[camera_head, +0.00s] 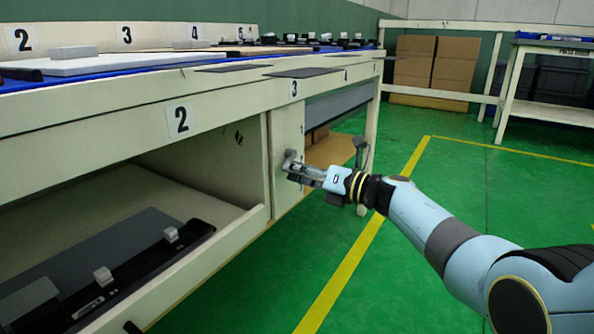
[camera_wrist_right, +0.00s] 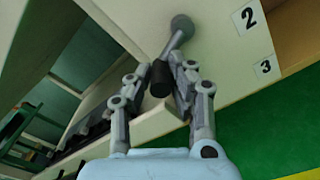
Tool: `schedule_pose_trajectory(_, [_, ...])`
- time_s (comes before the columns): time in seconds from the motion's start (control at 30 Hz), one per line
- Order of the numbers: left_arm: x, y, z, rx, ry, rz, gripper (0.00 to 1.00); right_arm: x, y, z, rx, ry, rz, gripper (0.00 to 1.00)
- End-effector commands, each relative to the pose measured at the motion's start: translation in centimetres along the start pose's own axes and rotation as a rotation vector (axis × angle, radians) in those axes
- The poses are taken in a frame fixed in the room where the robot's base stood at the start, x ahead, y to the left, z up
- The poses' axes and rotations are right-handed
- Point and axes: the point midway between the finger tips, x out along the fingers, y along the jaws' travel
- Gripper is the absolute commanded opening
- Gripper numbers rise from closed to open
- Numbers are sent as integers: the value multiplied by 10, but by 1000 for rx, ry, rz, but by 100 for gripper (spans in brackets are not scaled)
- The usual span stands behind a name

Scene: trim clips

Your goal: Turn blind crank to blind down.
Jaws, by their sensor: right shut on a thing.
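The blind crank (camera_head: 290,156) is on the pale panel below the counter, near the label 3. In the right wrist view its round grey hub (camera_wrist_right: 182,23) sits on the pale panel. A grey arm slants from the hub to a dark handle (camera_wrist_right: 160,80). My right gripper (camera_head: 302,171) is at the crank, and its two fingers (camera_wrist_right: 168,82) are closed around the handle, one on each side. In the head view the fingers partly hide the crank. A grey panel (camera_head: 340,104), possibly the blind, covers the upper part of the right bay. My left gripper is out of view.
An open drawer (camera_head: 185,275) with dark trim parts and grey clips juts out at the lower left. The counter (camera_head: 220,105) edge runs above my right gripper. Green floor (camera_head: 430,270) with a yellow line is clear beside my right arm. Cartons stand at the back.

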Motion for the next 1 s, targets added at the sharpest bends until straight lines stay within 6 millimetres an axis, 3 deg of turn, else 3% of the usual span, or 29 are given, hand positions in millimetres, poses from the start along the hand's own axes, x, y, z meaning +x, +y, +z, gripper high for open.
schedule_pose_trajectory(0.27, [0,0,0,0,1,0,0,0,0,1,-1,-2,0,0])
schedule_pose_trajectory(0.3, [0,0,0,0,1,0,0,0,0,1,-1,-2,0,23])
schedule_pose_trajectory(0.47, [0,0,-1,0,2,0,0,0,0,1,-2,-2,-1,42])
schedule_pose_trajectory(0.8, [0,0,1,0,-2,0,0,-2,0,1,-2,-1,-1,42])
schedule_pose_trajectory(1.0, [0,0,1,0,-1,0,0,-29,-1,-1,-3,0,-4,42])
